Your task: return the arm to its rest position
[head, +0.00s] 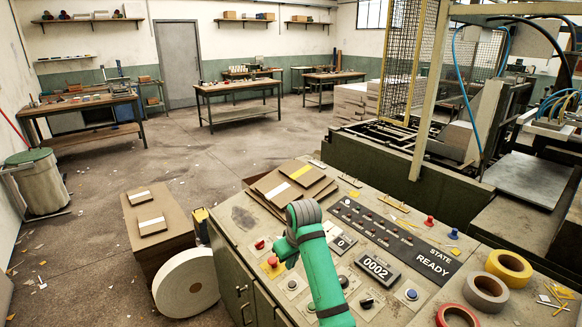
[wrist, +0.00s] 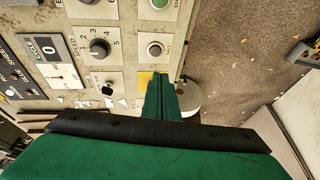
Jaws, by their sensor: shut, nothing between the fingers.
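My green arm (head: 318,275) reaches up over the control console (head: 235,235) in the head view and bends at a grey joint (head: 303,213). My gripper (head: 287,253) hangs from that joint beside a red button on a yellow plate (head: 272,268). In the wrist view my gripper (wrist: 161,82) shows as narrow green fingers pressed together, with nothing between them. Its tips overlap the yellow plate (wrist: 144,80) in the picture; I cannot tell whether they touch it.
Knobs and buttons (wrist: 99,47) cover the console near my gripper. Cardboard sheets (head: 290,182) lie at its back and tape rolls (head: 486,292) at its right. A white roll (head: 186,283) and a brown stack (head: 158,222) stand left. Open floor (head: 220,150) lies beyond.

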